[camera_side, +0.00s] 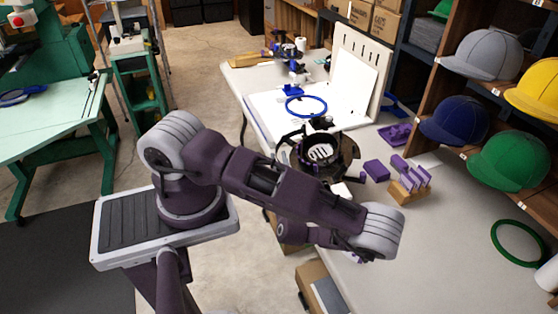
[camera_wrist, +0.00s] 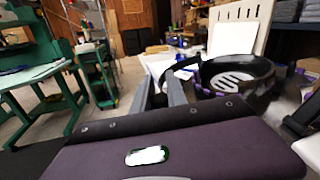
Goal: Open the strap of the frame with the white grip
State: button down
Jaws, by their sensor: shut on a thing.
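A round black frame (camera_side: 343,168) stands on the white worktable, with a striped white patch showing inside it. It also shows in the wrist view (camera_wrist: 262,80), right of my fingers. A dark curved strap-like piece (camera_wrist: 180,57) runs from its left side toward my fingertips. My gripper (camera_wrist: 160,80) has its two grey fingers close to this piece and is shut on a thin dark part there; the exact contact is unclear. In the side view my wrist hides the gripper. A small white piece (camera_side: 341,190) lies below the frame; I cannot tell if it is the grip.
Shelves of caps (camera_side: 508,158) line the right.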

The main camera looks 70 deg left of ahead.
jog(key=s+a+m+t, duration=0.1)
jog(key=s+a+m+t+h, duration=0.1)
jog(key=t, duration=0.1)
jog(key=a+m+t, duration=0.1)
jog(key=a, duration=0.1)
jog(key=shift+s+f+t+h, duration=0.3)
jog(key=shift+s+t, duration=0.1)
jog(key=c, duration=1.3)
grip_release()
jog(key=v, duration=0.7)
jog(key=shift+c, duration=0.2)
